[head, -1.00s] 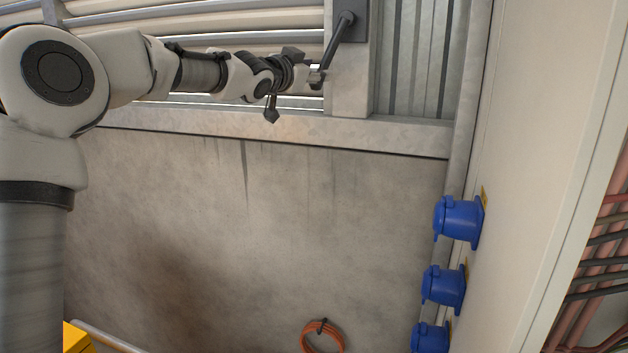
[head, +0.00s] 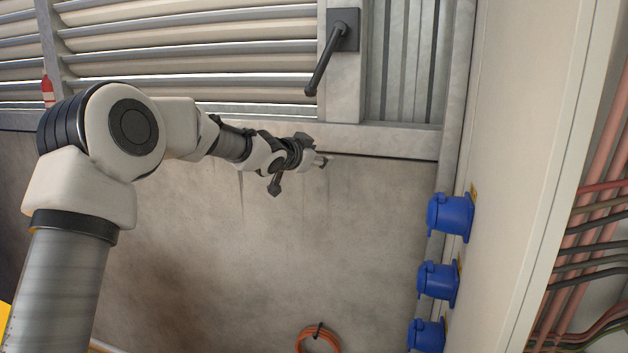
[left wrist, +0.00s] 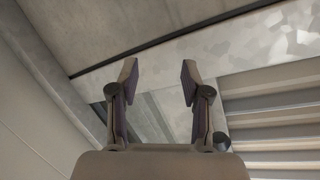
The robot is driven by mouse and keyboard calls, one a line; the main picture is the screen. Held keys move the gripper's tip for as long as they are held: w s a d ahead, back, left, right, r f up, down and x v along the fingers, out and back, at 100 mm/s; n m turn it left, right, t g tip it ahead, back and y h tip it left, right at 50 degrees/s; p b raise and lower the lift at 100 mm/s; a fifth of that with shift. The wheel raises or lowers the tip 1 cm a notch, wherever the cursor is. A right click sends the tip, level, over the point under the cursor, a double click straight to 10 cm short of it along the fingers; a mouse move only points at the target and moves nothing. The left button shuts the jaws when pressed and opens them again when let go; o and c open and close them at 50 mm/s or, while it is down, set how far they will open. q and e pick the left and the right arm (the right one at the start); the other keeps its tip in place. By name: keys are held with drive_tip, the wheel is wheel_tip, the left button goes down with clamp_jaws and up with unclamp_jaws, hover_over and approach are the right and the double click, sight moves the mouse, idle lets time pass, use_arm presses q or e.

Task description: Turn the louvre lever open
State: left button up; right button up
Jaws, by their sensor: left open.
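The louvre lever (head: 322,70) is a dark bar on a grey plate (head: 345,24) fixed to the post right of the louvres. It slants down and left from its pivot. My left gripper (head: 326,161) is below the lever's lower end, apart from it, in front of the wall just under the ledge. In the left wrist view its two fingers (left wrist: 158,78) are spread with nothing between them. A dark round end (left wrist: 222,141) shows beside the right finger there; it may be the lever's tip. My right gripper is out of view.
Louvre slats (head: 190,65) fill the upper left. A ledge (head: 385,138) runs beneath the lever. Blue sockets (head: 450,216) stick out from the cabinet (head: 520,150) on the right. An orange hose coil (head: 318,340) is low on the wall, which is otherwise clear.

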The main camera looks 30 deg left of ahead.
use_arm(q)
drive_tip(key=shift+g, duration=0.5)
drive_tip(key=f, duration=0.5)
drive_tip(key=shift+s+d+f, duration=0.15)
drive_tip(key=shift+d+f, duration=0.05)
drive_tip(key=shift+f, duration=0.05)
drive_tip(key=shift+w, duration=0.2)
drive_tip(key=shift+f, duration=0.15)
